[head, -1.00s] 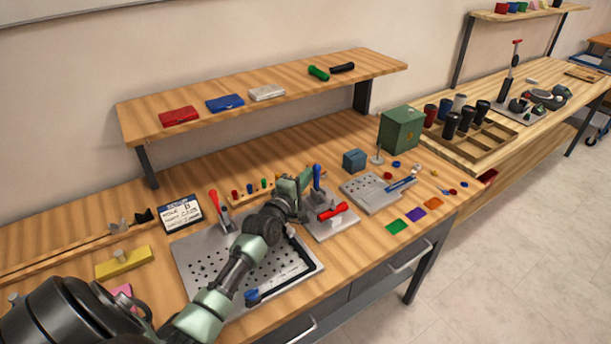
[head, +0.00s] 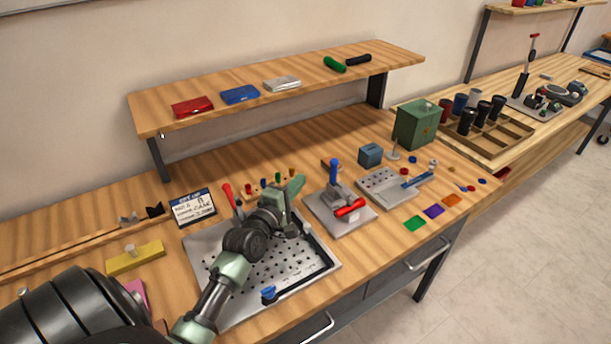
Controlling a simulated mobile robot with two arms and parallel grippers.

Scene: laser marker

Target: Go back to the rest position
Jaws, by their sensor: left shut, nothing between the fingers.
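My left arm comes in from the lower left and reaches over the perforated metal plate (head: 225,296). My left gripper (head: 299,183) is above the plate's far right part, its fingers shut with nothing visible between them. It is left of the grey fixture (head: 325,216) with the blue upright handle (head: 334,172) and the red handle (head: 349,208), and apart from it. The gripper hides part of the plate and of the row of small coloured pegs behind it. My right gripper is not in view.
A red-handled clamp (head: 228,195) stands close to my arm on the left. A label card (head: 192,208) and a yellow block (head: 135,257) lie further left. A raised shelf (head: 300,66) spans the back. A green box (head: 416,124) stands at the right. Bare wood lies beneath the shelf.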

